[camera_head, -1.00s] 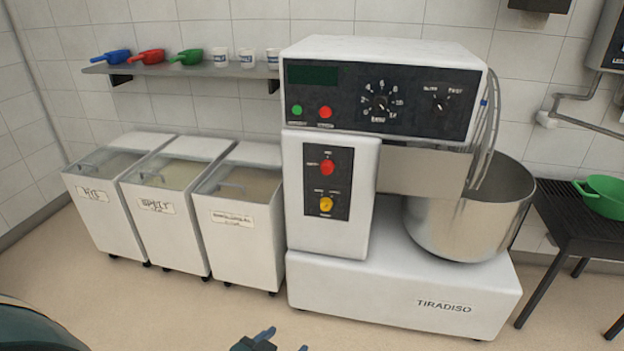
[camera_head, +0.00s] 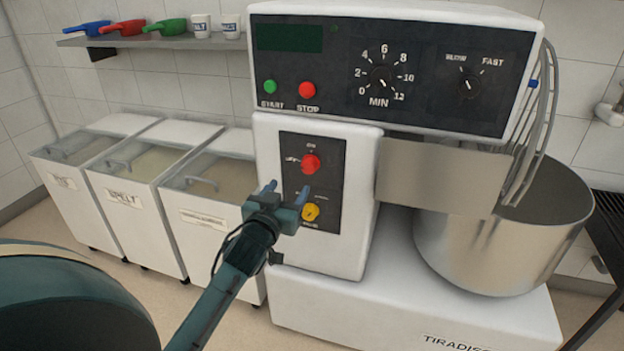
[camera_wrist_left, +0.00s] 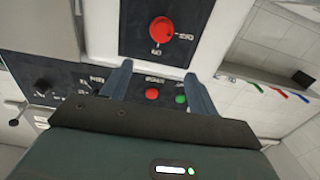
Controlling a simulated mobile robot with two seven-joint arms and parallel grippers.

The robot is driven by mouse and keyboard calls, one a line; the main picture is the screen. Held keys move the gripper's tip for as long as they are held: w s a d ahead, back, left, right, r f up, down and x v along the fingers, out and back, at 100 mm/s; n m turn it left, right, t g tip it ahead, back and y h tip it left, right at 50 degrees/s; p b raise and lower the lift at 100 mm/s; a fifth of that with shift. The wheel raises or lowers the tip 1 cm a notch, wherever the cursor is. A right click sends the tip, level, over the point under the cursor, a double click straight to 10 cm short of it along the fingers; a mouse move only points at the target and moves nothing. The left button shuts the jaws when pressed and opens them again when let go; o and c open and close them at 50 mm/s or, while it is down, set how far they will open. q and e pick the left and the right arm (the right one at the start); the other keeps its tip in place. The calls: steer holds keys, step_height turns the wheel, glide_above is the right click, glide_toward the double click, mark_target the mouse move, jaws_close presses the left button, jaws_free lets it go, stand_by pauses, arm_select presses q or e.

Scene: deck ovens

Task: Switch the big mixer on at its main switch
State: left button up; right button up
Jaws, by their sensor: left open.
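The big mixer (camera_head: 420,300) is white, with a dark lower panel on its front column. On this panel a red rotary main switch (camera_head: 310,164) sits above a yellow knob (camera_head: 310,212). My left gripper (camera_head: 289,190) is open and empty in front of the panel, partly covering its lower left and the yellow knob's edge. In the left wrist view a red rotary knob (camera_wrist_left: 161,28) shows on a dark panel beyond the open fingers (camera_wrist_left: 158,85). The fingers look apart from it. My right gripper is not in view.
The upper panel has a green start button (camera_head: 270,87), a red stop button (camera_head: 307,90), a timer dial (camera_head: 381,77) and a speed knob (camera_head: 470,84). A steel bowl (camera_head: 490,245) stands at right. White bins (camera_head: 140,215) stand at left, below a shelf (camera_head: 150,41) with scoops.

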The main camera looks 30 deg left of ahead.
mark_target(308, 169)
arm_select(q)
steer(key=x, duration=0.4)
steer(key=f+b+x, duration=0.1)
steer(key=x, duration=0.3)
steer(key=f+b+x, duration=0.1)
steer(key=x, duration=0.3)
steer(key=shift+d, duration=0.1)
steer(key=shift+w, duration=0.6)
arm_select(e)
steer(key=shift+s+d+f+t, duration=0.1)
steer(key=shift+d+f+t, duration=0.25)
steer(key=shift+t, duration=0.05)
arm_select(q)
steer(key=shift+c, duration=0.2)
steer(key=c, duration=1)
steer(key=shift+o, duration=0.2)
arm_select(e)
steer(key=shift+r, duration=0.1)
